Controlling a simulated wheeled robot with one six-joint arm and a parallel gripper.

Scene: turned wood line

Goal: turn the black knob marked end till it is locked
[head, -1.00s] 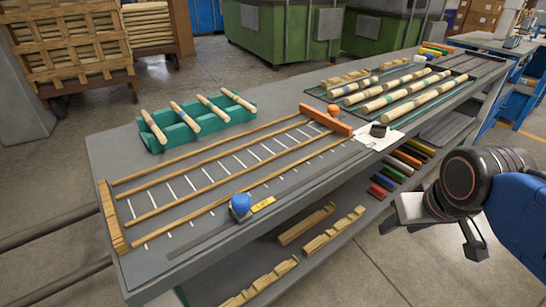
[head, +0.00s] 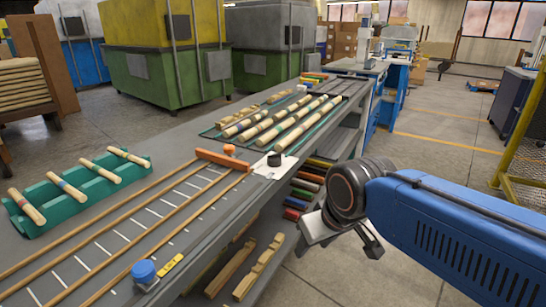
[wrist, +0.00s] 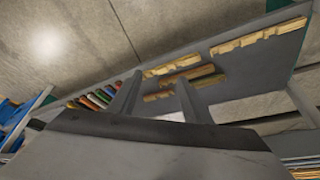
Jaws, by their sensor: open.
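The black knob (head: 274,159) sits on a white plate (head: 284,170) at the right edge of the bench, by the end of an orange crossbar (head: 224,162). Its marking is too small to read, and I cannot tell whether it is locked. My gripper (head: 342,244) is off the bench's right side, in front of the knob and apart from it. In the wrist view my gripper (wrist: 158,92) is open with nothing between its two fingers. The knob is not visible in the wrist view.
A blue knob (head: 143,271) with a yellow label stands nearer on the bench. An orange knob (head: 229,150) is by the crossbar. A green rack (head: 80,195) holds turned pieces at left. Wood pieces (head: 262,262) lie on the lower shelf.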

